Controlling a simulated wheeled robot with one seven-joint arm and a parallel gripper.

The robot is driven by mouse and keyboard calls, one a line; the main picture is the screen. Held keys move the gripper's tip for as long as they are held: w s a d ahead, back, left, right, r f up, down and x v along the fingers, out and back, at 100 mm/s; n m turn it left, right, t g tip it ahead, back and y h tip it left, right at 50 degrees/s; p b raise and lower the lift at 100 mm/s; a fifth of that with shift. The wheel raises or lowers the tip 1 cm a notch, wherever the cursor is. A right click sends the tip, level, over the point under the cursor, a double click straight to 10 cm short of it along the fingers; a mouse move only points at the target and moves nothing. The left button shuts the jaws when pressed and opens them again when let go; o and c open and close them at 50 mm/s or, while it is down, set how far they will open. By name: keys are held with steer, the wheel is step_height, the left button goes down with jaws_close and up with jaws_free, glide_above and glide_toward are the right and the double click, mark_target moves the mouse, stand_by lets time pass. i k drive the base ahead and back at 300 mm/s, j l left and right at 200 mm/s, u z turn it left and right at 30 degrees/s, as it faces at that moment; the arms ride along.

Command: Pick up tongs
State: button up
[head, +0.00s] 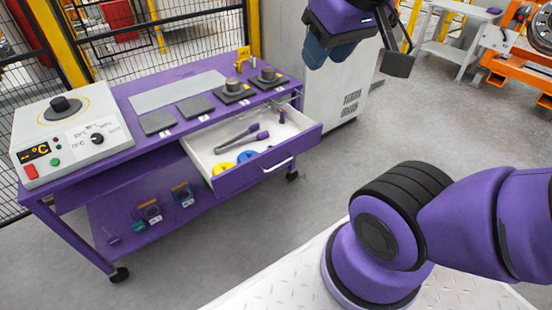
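The tongs (234,139) lie in the open drawer (204,151) of the purple workbench. They have two grey arms, slightly spread, with dark purple ends pointing right. Nothing covers them. My gripper (352,56) hangs at the top of the picture, behind and to the right of the drawer, well apart from the tongs. Its upper part is cut off by the frame edge. I see dark blue and dark grey parts at its lower end, but not clearly whether the fingers are apart. I see nothing held in it.
Yellow and blue rings (223,168) lie at the drawer's front. A heater unit (70,133) stands on the bench's left, with dark plates (195,106) and metal pieces on the top. A white cabinet (340,95) stands right of the bench.

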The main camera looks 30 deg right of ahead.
mark_target(254, 128)
steer(key=i+j+z, duration=0.3)
steer(key=i+j, duration=0.15)
steer(key=i+j+z, duration=0.1)
steer(key=j, duration=0.3)
steer(key=i+j+z, duration=0.3)
steer(key=j, duration=0.35)
steer(key=i+j+z, duration=0.3)
steer(key=j, duration=0.45)
steer(key=i, duration=0.05)
